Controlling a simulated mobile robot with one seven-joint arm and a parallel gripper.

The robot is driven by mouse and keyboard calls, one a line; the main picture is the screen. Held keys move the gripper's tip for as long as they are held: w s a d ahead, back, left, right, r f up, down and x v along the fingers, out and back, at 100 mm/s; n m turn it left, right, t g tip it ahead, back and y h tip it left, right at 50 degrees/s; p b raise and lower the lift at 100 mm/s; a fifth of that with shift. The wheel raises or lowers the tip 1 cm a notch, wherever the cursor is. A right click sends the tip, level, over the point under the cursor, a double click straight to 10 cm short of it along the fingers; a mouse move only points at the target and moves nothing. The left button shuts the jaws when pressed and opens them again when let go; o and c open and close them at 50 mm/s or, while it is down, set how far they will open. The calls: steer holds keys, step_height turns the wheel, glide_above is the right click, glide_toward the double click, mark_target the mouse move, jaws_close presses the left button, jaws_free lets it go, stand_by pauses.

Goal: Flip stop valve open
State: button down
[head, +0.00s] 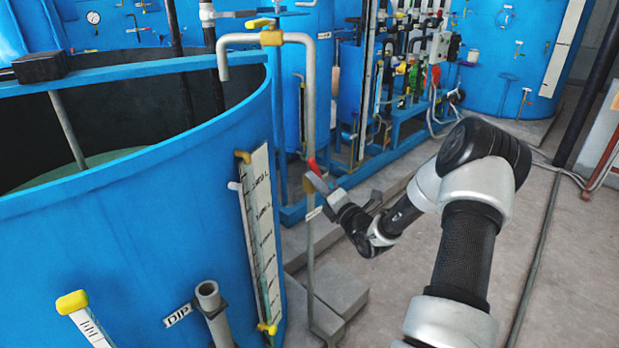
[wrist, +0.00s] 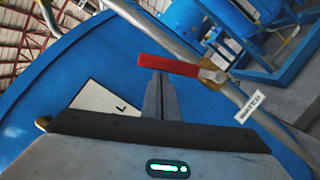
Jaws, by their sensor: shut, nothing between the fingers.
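The stop valve has a red lever handle (head: 313,165) on a thin grey vertical pipe in front of the blue tank. In the wrist view the red handle (wrist: 168,65) points left from a brass valve body (wrist: 211,75) on the slanting pipe. My gripper (head: 315,181) is shut and empty, with its tips just by the handle. In the wrist view my gripper (wrist: 158,76) has its tips at the handle's middle, partly overlapped by it. I cannot tell if they touch.
A white tag (wrist: 252,106) hangs by the valve. The large open blue tank (head: 130,220) with a level scale (head: 261,225) stands left. Grey blocks (head: 335,288) lie by the pipe foot. A pipe and valve rack (head: 400,90) stands behind.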

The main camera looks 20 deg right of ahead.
steer(key=shift+w+d+r+p, duration=0.3)
steer(key=shift+d+r, duration=0.1)
steer(key=shift+d, duration=0.2)
steer(key=shift+w+d+r+p, duration=0.25)
steer(key=shift+d+r, duration=0.1)
steer(key=shift+d, duration=0.3)
steer(key=shift+w+d+r+p, duration=0.2)
steer(key=shift+d+r+p, duration=0.15)
steer(key=shift+d, duration=0.25)
steer(key=shift+d+r, duration=0.2)
steer(key=shift+a, duration=0.15)
